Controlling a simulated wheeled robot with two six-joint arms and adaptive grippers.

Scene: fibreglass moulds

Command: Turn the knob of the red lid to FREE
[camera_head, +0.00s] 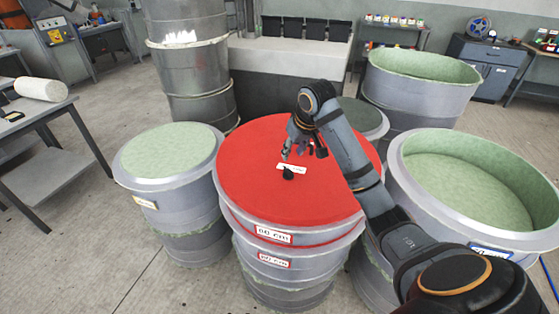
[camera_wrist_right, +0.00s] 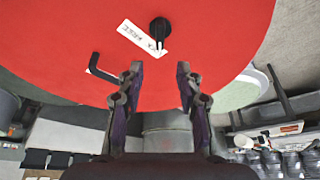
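The red lid (camera_head: 240,190) lies flat on a grey drum in the middle of the head view and fills the top of the right wrist view (camera_wrist_right: 50,45). A small black knob (camera_head: 288,173) stands on it beside a white label (camera_head: 297,168). In the right wrist view the knob (camera_wrist_right: 160,28) is ahead of the fingertips, with a small pale mark at its label side; its exact setting is hard to read. My right gripper (camera_head: 293,151) is above the lid, just beyond the knob; its fingers (camera_wrist_right: 159,76) are apart and empty. My left gripper is not in view.
A black bent handle (camera_wrist_right: 97,68) stands on the lid beside the label. A pale-green-topped drum (camera_head: 170,150) is at left, an open drum (camera_head: 480,190) at right, and stacked drums (camera_head: 190,60) behind. Space above the lid's left part is clear.

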